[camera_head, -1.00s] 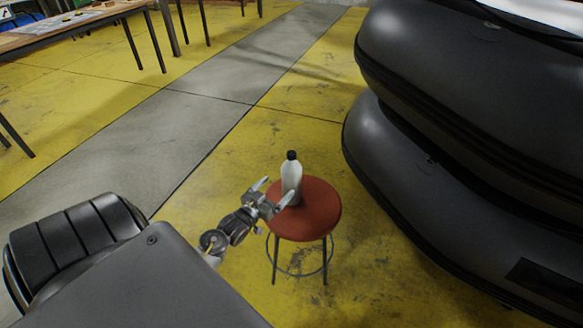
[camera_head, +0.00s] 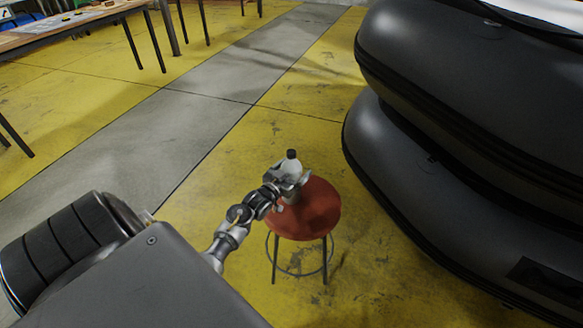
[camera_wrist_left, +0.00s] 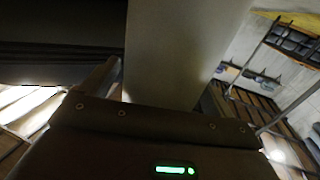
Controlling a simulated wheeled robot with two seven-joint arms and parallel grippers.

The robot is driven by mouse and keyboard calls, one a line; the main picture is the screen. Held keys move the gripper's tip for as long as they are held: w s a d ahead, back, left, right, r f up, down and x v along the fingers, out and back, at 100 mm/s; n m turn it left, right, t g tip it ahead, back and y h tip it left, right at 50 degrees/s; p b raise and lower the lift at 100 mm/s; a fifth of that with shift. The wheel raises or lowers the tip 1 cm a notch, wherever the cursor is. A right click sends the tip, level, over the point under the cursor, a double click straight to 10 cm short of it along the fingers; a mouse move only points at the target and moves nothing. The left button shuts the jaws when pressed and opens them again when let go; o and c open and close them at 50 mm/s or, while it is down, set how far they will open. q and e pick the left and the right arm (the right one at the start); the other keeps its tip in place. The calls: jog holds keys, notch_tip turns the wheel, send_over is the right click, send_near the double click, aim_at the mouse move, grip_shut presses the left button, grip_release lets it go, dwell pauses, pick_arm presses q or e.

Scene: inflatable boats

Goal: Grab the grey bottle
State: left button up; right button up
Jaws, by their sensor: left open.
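The grey bottle (camera_head: 291,157) with a black cap stands upright on the round red stool (camera_head: 322,212). Only its cap and a bit of its upper part show in the head view, as my left gripper hides most of the rest. My left gripper (camera_head: 289,177) is open, its fingers at the bottle, one on either side of it. In the left wrist view the bottle's pale body (camera_wrist_left: 180,50) fills the middle, close in front of the gripper. I cannot tell whether the fingers touch it. My right gripper is not in view.
Large stacked dark inflatable boats (camera_head: 460,150) stand close to the right of the stool. A wooden table (camera_head: 75,22) stands at the far left. The yellow and grey floor (camera_head: 200,115) between them is clear.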

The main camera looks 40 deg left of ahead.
pick_arm(q)
jog(key=shift+w, duration=0.35)
jog(key=c, duration=1.1)
